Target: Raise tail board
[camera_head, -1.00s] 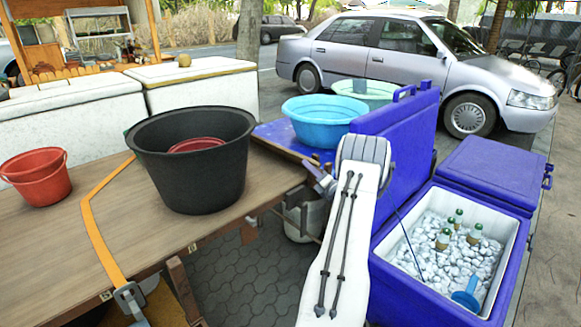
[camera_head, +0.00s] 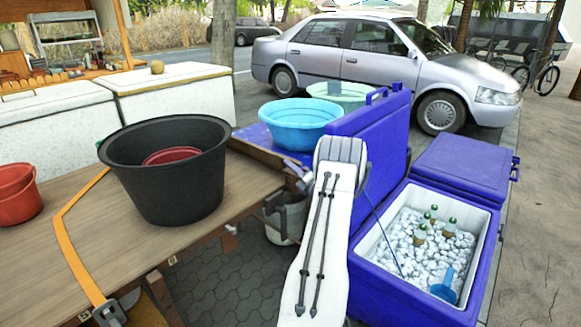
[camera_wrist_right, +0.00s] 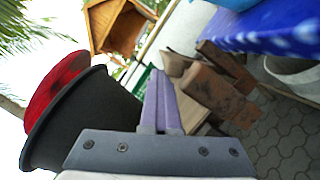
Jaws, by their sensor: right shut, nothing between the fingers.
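A wooden table-like bed (camera_head: 80,225) fills the left of the head view. A dark brown board (camera_head: 256,151) runs along its far right edge; I cannot tell for sure whether this is the tail board. My right gripper (camera_head: 292,175) is at the bed's right corner, mostly hidden behind my white forearm. In the right wrist view its fingers (camera_wrist_right: 160,103) are together with nothing between them, and brown wooden pieces (camera_wrist_right: 215,95) lie just beyond; contact cannot be told. My left gripper is not in view.
A black tub (camera_head: 170,195) and red bucket (camera_head: 18,197) stand on the bed. An orange strap (camera_head: 70,240) crosses it. A blue basin (camera_head: 297,128) is behind my right gripper. An open blue cooler (camera_head: 410,295) with ice and bottles stands to the right. Grey paving is below.

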